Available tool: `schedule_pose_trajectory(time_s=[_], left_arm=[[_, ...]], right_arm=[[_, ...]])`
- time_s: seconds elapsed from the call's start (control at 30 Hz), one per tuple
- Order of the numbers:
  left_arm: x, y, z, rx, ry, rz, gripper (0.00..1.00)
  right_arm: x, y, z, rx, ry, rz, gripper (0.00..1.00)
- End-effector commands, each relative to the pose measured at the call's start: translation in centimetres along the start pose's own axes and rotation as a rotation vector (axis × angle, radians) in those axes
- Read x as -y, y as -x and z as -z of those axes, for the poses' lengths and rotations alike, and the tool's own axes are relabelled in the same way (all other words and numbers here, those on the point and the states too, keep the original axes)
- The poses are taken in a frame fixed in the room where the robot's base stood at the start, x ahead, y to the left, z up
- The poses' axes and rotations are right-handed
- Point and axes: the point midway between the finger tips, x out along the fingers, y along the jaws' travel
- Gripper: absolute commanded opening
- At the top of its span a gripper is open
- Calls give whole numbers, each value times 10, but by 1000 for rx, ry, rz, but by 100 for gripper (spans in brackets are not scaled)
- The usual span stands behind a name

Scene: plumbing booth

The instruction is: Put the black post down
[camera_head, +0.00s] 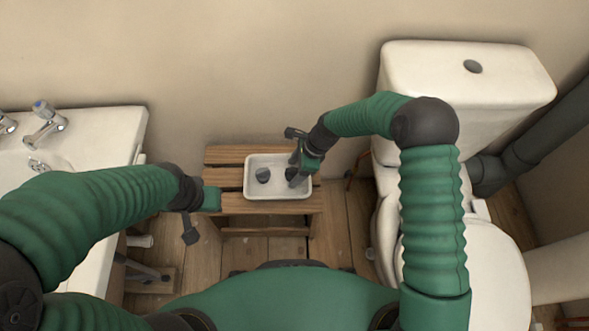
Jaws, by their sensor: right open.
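A white tray (280,193) stands on a slatted wooden stool in the middle. A dark, short round piece (263,176) is in the tray, left of its middle. A second dark shape shows at the tray's right side under my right gripper (296,172); I cannot tell whether it is the black post or part of my fingers. My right gripper is open and points down over the tray's right part. My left gripper (200,215) is left of the stool, apart from the tray; its fingers are too unclear to tell open from shut.
The wooden stool (225,180) has bare slats left of the tray. A white basin (115,135) with taps is at left. A white toilet (465,95) and dark pipe (530,135) are at right. The wall is close behind.

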Motion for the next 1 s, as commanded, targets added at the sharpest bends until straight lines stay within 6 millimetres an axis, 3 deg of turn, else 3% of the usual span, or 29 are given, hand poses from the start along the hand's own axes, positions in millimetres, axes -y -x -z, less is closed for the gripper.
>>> schedule_pose_trajectory(time_s=[0.17, 0.5, 0.6, 0.9, 1.0], left_arm=[[0, 5, 1, 0, 0, 0, 0], [0, 51, 12, 0, 0, 0, 0], [0, 58, 14, 0, 0, 0, 0], [0, 61, 14, 0, 0, 0, 0], [0, 61, 14, 0, 0, 0, 0]], right_arm=[[0, 9, -2, 0, 0, 2, 66], [1, 94, -3, -1, -1, 3, 66], [0, 111, -2, 0, 0, 1, 66], [-1, 124, 0, -6, 16, 1, 66], [-15, 145, 10, -68, 188, 16, 66]])
